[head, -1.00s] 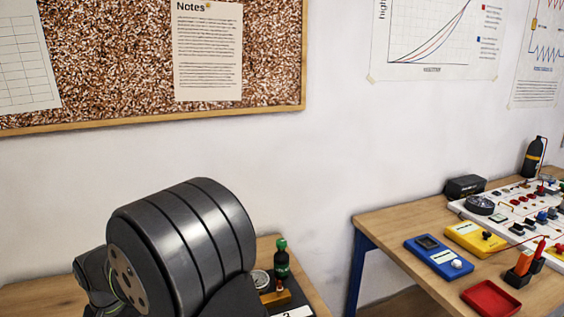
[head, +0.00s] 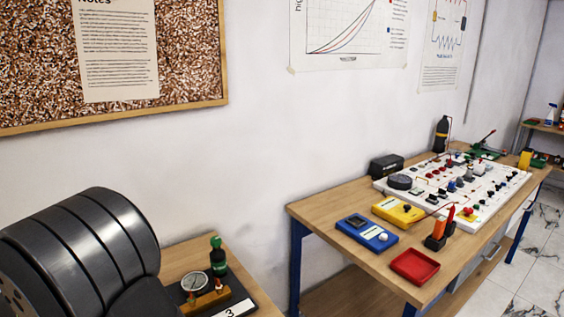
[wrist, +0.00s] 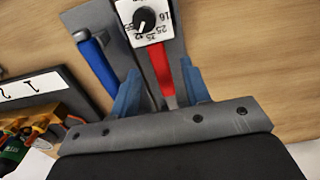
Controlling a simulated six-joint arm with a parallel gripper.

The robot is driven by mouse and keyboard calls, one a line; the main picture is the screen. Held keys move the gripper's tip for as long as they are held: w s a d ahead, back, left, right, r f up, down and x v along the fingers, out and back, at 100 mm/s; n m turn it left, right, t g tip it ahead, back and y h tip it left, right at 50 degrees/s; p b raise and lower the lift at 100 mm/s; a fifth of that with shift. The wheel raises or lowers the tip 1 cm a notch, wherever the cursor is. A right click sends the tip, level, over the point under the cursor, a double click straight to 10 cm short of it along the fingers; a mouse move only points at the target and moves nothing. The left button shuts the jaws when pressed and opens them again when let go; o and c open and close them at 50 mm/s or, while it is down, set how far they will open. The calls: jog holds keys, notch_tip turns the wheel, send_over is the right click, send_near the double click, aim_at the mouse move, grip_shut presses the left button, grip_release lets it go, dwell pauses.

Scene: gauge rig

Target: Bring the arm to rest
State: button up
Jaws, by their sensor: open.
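My gripper (wrist: 158,88) shows in the wrist view with its two blue fingers apart. Between and beyond the fingers are a red-handled tool (wrist: 162,68) and a white dial plate (wrist: 146,22) with a black knob and printed numbers. A blue-handled tool (wrist: 98,62) lies to the left, on a grey holder (wrist: 76,16). I cannot tell whether the fingers touch the red handle; it does not look clamped. In the head view my dark arm link fills the lower left, and the gripper is out of sight.
A rig marked 3 with a round gauge (head: 194,281) and green-topped valve (head: 217,256) stands beside my arm. To the right, a wooden table (head: 330,210) holds a white component board (head: 480,205), a blue meter (head: 367,234), a yellow meter (head: 398,211) and a red tray (head: 415,266).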

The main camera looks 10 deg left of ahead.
notch_tip(320, 180, up, 15)
notch_tip(320, 180, down, 17)
jog(key=shift+r, duration=0.1)
notch_tip(320, 180, up, 7)
jog(key=shift+r, duration=0.15)
jog(key=w+d+m, duration=0.6)
jog(key=d+m, duration=0.1)
jog(key=d, duration=0.1)
jog(key=shift+d, duration=0.25)
jog(key=shift+w, duration=0.1)
